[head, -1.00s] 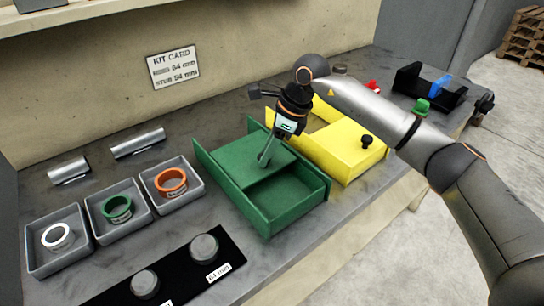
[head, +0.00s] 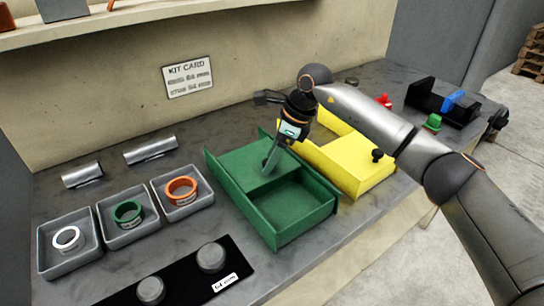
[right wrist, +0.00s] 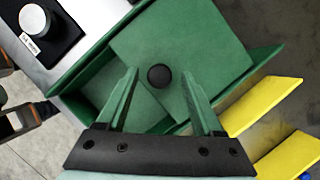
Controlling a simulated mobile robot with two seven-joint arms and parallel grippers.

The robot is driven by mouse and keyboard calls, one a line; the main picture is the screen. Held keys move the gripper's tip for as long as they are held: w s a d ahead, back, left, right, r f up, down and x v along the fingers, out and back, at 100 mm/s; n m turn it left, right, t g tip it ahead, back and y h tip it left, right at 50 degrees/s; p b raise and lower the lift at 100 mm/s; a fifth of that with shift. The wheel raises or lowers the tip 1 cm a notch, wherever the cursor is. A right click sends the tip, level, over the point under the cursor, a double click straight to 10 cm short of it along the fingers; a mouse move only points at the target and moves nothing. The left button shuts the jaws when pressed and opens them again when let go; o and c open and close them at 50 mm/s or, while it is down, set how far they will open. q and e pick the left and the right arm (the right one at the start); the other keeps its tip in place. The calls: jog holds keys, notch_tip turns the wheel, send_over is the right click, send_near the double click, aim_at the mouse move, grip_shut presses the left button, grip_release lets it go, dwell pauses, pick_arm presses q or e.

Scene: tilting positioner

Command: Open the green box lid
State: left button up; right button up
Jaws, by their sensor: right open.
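The green box (head: 308,228) stands on the bench with its flat green lid (head: 245,170) covering the back part. The front part is uncovered and its inside looks empty. A round black knob (right wrist: 159,76) sits on the lid in the right wrist view. My right gripper (head: 270,166) is over the lid, pointing down. In the right wrist view its two green-looking fingers are apart, one on each side of the knob, with a gap visible on both sides. I cannot tell how far down the knob they reach. My left gripper is not in view.
A yellow box (head: 358,172) with a black knob stands close on the right. Several grey trays (head: 128,232) with rings are on the left. A black strip (head: 228,275) with grey round pieces lies in front. My right arm passes over the yellow box.

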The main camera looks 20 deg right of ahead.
jog(key=v, duration=1.2)
jog(key=shift+r+b, duration=0.3)
jog(key=shift+b, duration=0.15)
